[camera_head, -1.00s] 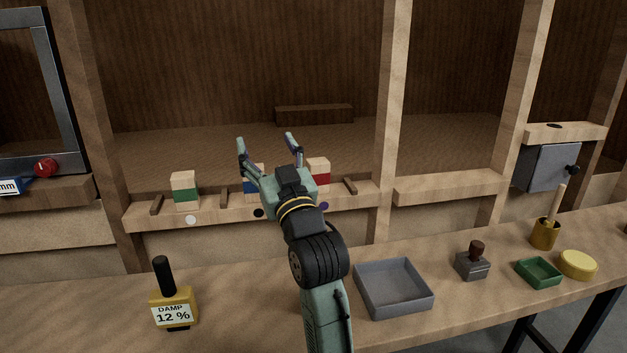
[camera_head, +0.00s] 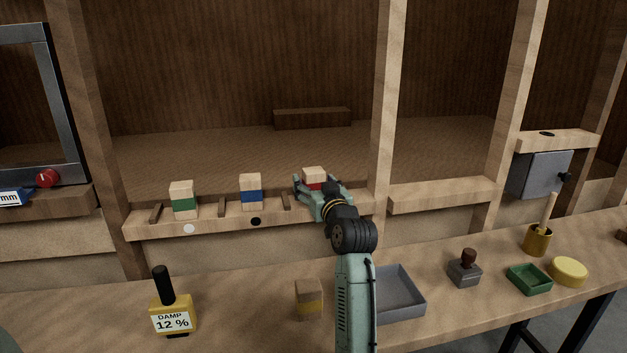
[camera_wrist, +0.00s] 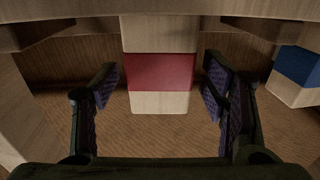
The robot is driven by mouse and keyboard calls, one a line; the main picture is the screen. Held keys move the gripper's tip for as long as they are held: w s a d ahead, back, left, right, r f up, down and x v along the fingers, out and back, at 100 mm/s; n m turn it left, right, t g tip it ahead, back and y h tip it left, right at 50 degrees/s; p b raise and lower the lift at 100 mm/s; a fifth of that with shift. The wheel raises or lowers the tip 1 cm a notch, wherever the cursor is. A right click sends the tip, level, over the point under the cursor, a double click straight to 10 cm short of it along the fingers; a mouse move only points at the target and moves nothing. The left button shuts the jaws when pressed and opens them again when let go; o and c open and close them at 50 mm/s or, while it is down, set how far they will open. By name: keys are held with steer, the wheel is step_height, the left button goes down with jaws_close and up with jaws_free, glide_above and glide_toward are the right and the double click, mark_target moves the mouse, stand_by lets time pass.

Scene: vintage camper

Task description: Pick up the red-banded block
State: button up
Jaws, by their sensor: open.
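The red-banded block (camera_head: 314,178) is pale wood with a red band around its middle. It stands upright on the wooden ledge (camera_head: 225,219), at the right end of a row of blocks. My gripper (camera_head: 316,184) is at the block, open, and partly hides it in the head view. In the wrist view the red-banded block (camera_wrist: 160,72) lies centred between the two open fingers of my gripper (camera_wrist: 160,95). A gap shows between the block and the finger on each side.
A blue-banded block (camera_head: 251,192) and a green-banded block (camera_head: 183,201) stand left on the ledge. The blue-banded block (camera_wrist: 298,70) also shows in the wrist view.

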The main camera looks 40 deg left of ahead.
steer(key=shift+x, duration=0.8)
steer(key=shift+c, duration=0.3)
steer(key=c, duration=1.3)
